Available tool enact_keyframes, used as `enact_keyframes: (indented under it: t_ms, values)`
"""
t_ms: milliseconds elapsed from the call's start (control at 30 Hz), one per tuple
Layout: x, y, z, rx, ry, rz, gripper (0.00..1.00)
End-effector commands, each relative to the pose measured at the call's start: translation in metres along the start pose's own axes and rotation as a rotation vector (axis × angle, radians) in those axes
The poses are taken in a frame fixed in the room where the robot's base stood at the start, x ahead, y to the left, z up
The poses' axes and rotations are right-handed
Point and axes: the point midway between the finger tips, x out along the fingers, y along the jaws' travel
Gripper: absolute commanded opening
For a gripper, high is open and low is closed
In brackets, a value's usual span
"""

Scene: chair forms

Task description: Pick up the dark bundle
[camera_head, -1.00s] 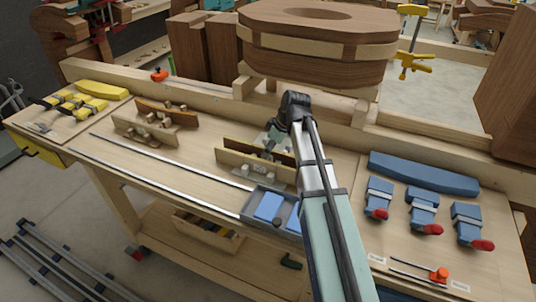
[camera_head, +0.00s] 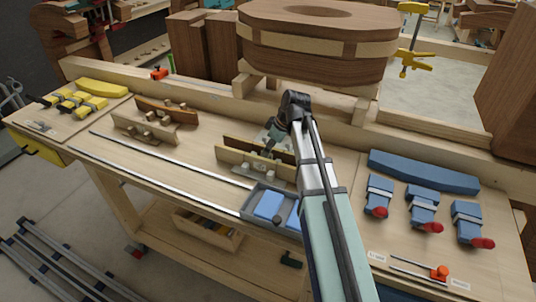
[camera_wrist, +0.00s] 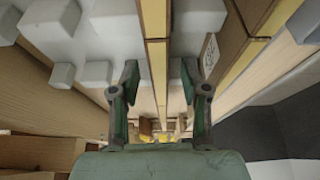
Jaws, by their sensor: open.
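My gripper (camera_wrist: 159,70) is open, one finger on each side of a narrow strip of wood with yellow edges (camera_wrist: 155,45) in the wrist view. In the head view my gripper (camera_head: 268,146) is low over the middle strip bundle (camera_head: 240,158), which has a pale front board and a darker board behind. My arm hides part of its right end. A second bundle (camera_head: 160,112), with a dark brown back strip, stands to the left on the bench. I cannot tell for sure which one is the dark bundle. I see no contact between fingers and wood.
A grey tray with blue blocks (camera_head: 268,206) sits in front of the middle bundle. Blue clamps (camera_head: 422,205) and a blue curved form (camera_head: 425,172) lie right. Yellow clamps (camera_head: 75,100) lie far left. A large wooden form (camera_head: 315,65) rises behind. Metal rods (camera_head: 165,165) lie along the bench.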

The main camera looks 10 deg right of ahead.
Motion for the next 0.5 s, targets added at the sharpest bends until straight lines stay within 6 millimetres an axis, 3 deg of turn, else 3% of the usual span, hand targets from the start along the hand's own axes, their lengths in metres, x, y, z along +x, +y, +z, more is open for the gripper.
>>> enact_keyframes:
  t_ms: [67,167,200,500]
  values:
    - [0.0,0.0,0.0,0.0,0.0,0.0,0.42]
    - [0.0,0.0,0.0,0.0,0.0,0.0,0.07]
    - [0.0,0.0,0.0,0.0,0.0,0.0,0.0]
    - [-0.0001,0.0,-0.0002,0.0,0.0,0.0,0.0]
